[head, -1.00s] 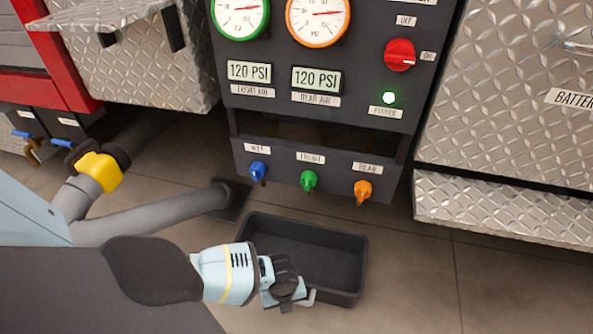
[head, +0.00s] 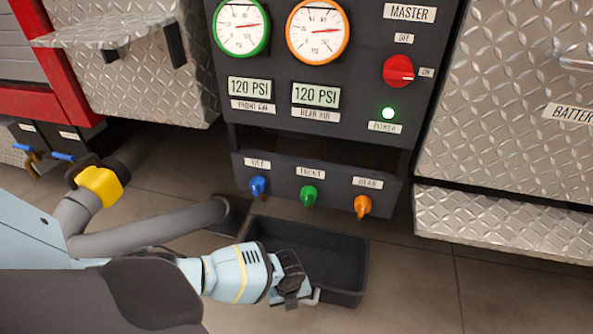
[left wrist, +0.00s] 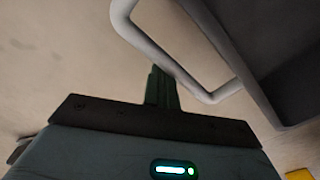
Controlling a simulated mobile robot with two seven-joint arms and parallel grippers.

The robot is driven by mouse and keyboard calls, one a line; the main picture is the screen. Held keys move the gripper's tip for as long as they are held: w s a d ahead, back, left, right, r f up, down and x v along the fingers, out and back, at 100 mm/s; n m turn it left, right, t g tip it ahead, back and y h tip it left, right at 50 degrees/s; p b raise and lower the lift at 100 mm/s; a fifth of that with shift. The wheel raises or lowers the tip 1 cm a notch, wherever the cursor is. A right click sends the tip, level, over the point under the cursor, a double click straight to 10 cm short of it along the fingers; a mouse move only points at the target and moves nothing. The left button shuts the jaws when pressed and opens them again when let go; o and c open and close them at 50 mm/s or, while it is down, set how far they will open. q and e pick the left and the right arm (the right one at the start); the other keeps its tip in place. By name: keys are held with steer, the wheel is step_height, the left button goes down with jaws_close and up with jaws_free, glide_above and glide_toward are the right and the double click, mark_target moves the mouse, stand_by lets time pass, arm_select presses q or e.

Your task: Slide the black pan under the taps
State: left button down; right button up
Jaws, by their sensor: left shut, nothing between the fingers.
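The black pan (head: 345,258) lies on the floor below and in front of the panel. Three taps hang from the panel's lower box: the blue tap (head: 258,186), the green tap (head: 308,195) and the orange tap (head: 362,206). My left gripper (head: 298,298) is at the pan's near side, shut and empty. In the left wrist view, the gripper fingers (left wrist: 161,90) are beside the pan's grey handle (left wrist: 180,58), with the dark pan wall (left wrist: 235,55) to the right. I cannot tell if they touch the handle. My right gripper is not in view.
The panel (head: 335,145) stands above the taps. A metal tread-plate step (head: 500,220) juts out at the right. A grey pipe (head: 155,230) with a yellow fitting (head: 100,187) lies at the left. The floor right of the pan is clear.

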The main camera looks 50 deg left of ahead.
arm_select(q)
steer(key=shift+w+a, duration=0.35)
steer(key=shift+w, duration=0.25)
steer(key=shift+w+a, duration=0.35)
steer(key=shift+w, duration=0.2)
steer(key=shift+w+a, duration=0.4)
steer(key=shift+w, duration=0.2)
steer(key=shift+w+a, duration=0.35)
steer(key=shift+w, duration=0.2)
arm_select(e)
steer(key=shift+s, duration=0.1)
arm_select(q)
steer(key=shift+s+d+p, duration=0.15)
steer(key=shift+s+p, duration=0.1)
steer(key=shift+p, duration=0.05)
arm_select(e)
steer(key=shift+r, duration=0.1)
arm_select(q)
steer(key=shift+s+d+p, duration=0.5)
steer(key=shift+s+p, duration=0.3)
steer(key=shift+p, duration=0.05)
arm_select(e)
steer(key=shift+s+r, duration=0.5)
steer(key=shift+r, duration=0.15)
arm_select(q)
steer(key=shift+s, duration=0.1)
